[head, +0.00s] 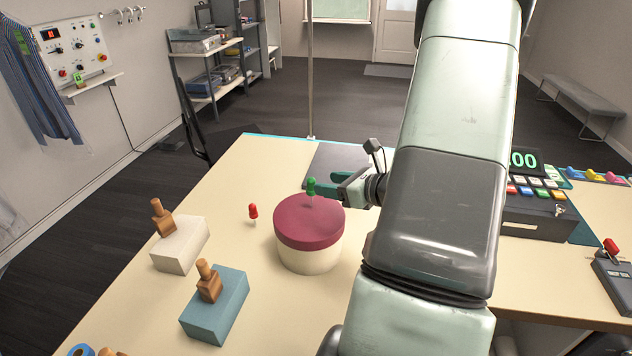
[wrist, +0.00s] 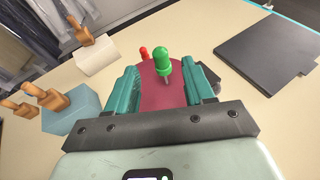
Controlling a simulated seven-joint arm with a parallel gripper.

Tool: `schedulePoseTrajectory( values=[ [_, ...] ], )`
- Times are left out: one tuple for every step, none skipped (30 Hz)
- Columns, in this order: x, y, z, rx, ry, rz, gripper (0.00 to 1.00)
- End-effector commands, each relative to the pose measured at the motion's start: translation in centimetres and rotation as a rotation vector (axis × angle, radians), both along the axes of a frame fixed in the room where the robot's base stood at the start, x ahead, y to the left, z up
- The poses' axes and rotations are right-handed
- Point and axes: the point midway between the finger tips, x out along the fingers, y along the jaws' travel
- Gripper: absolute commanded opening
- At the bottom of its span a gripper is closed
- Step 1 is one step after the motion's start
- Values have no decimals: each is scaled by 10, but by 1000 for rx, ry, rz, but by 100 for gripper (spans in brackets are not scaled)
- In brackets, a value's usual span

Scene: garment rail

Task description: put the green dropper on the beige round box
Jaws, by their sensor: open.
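The beige round box (head: 308,260) stands on the table with a dark red lid (head: 290,222). The green dropper (head: 311,184) is upright with its thin tip down, and its tip appears to meet the lid. In the wrist view the green dropper (wrist: 163,66) shows between the fingers, against the red lid (wrist: 150,92). My gripper (head: 328,186) is open and reaches in from the right, low over the lid, with its teal fingers on either side of the dropper. I cannot tell whether either finger touches it.
A red dropper (head: 253,212) stands on the table left of the box. Wooden-handled stamps sit on a white block (head: 182,250) and a blue block (head: 218,308) at the left. A dark grey mat (head: 335,160) lies behind the box. A cash register (head: 535,218) is at right.

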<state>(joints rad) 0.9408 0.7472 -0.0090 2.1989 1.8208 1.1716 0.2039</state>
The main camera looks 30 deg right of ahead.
Motion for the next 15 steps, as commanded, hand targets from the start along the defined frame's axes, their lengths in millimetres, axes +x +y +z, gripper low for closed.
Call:
schedulePoseTrajectory(
  values=[
    [-8,-4,4,-1,0,-4,53],
    [-12,-5,5,-2,-1,-3,53],
    [-17,-6,7,-1,1,-2,53],
    [-20,-7,8,-1,0,-3,53],
    [-22,-7,9,-1,0,-2,53],
    [-25,-8,10,0,0,-1,53],
    [-26,-8,10,0,-1,-1,53],
    [-28,-9,11,0,-1,-1,53],
    [-29,-9,11,0,-1,0,53],
    [-29,-9,12,0,-1,0,53],
    [-29,-9,11,0,-1,0,53],
    [-29,-9,12,0,0,0,53],
    [-29,-9,11,0,0,0,53],
    [-29,-9,11,0,0,0,53],
    [-29,-9,11,0,0,0,53]
  ],
)
